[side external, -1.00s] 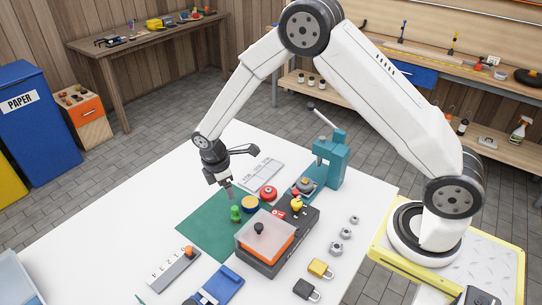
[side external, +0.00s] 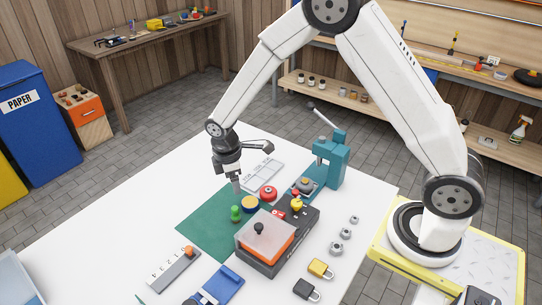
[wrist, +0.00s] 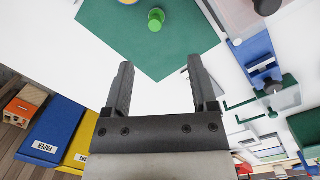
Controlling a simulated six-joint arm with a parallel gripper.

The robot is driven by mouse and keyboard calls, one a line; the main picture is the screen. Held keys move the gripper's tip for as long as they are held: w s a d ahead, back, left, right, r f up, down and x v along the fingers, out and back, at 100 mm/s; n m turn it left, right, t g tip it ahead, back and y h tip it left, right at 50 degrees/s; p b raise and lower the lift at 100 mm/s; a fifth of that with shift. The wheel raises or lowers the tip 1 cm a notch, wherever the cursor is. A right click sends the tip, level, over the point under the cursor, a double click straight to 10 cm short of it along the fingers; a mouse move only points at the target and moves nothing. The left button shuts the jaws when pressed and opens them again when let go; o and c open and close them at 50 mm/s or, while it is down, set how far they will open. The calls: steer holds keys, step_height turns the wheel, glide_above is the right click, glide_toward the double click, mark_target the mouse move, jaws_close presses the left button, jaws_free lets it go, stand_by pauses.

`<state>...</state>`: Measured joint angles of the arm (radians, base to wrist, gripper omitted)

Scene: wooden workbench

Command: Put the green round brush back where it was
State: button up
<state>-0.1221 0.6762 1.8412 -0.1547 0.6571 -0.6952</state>
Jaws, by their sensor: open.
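The green round brush (side external: 236,214) stands upright on the green mat (side external: 205,222), just left of a round yellow-and-blue item (side external: 250,203). The wrist view also shows the brush (wrist: 156,19) from above, near the top edge and beyond my fingertips. My gripper (side external: 237,190) is over the mat, just above the brush in the side view and apart from it. In the wrist view my gripper's two fingers (wrist: 160,68) are spread, with nothing between them.
An orange-and-grey box with a black knob (side external: 265,242) stands right of the mat. A red round item (side external: 268,193) and a teal press (side external: 331,160) are behind. A grey lettered rail (side external: 172,270) and a blue tool (side external: 222,284) lie in front.

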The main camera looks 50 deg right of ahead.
steer(key=s+d+r+m+t, duration=0.1)
steer(key=s+r+m, duration=0.3)
steer(key=s, duration=0.4)
steer(key=s+d+r+m+t+y, duration=0.1)
steer(key=s+d+r+m, duration=0.1)
steer(key=s+r+m, duration=0.2)
steer(key=s+m, duration=0.2)
steer(key=s, duration=0.1)
steer(key=shift+s+d+m+t, duration=0.35)
steer(key=shift+m+t, duration=0.05)
steer(key=shift+r, duration=0.1)
steer(key=shift+c, duration=0.2)
